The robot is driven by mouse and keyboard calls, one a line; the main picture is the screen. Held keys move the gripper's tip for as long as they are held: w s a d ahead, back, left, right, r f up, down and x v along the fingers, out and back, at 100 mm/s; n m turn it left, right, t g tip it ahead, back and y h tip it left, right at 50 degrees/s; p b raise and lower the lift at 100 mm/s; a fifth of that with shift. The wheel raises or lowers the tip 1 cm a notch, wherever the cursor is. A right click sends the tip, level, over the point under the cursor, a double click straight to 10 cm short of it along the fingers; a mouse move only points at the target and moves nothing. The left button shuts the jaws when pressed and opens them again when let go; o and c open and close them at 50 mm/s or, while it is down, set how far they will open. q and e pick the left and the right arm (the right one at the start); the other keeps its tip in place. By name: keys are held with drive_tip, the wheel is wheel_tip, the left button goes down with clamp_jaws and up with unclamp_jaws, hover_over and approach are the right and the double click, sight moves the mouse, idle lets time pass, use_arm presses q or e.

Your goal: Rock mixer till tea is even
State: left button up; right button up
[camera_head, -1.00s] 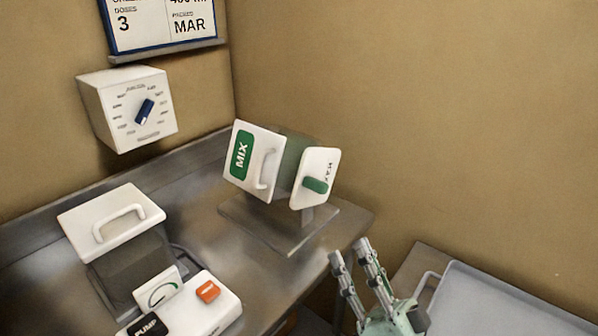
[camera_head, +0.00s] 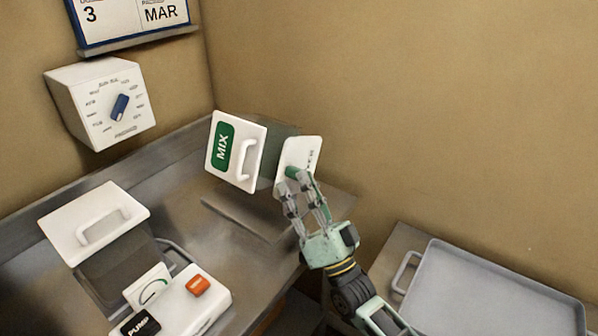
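The mixer (camera_head: 234,150) stands tilted on a grey base plate at the back right of the metal counter. Its white front panel has a green MIX label and a white handle. Its right side panel (camera_head: 299,154) is white with a green knob (camera_head: 293,172), now partly covered by my fingers. My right gripper (camera_head: 305,195) reaches up from the lower right, its two fingertips at the green knob. The fingers are spread a little apart; whether they grip the knob cannot be told. The tea is not visible. My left gripper is not in view.
On the metal counter (camera_head: 178,196) a lidded dark container (camera_head: 95,222) stands at left, with a white PUMP box (camera_head: 190,307) bearing an orange button in front. A dial box (camera_head: 100,103) and a sign hang on the wall. A grey tray (camera_head: 490,285) lies at right.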

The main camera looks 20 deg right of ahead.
drive_tip(key=shift+x, duration=1)
drive_tip(key=shift+w+a+r, duration=0.1)
drive_tip(key=shift+r, duration=0.05)
drive_tip(key=c, duration=0.9)
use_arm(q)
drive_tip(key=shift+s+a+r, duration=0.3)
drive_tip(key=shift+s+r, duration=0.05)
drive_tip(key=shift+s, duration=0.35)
use_arm(e)
clamp_jaws()
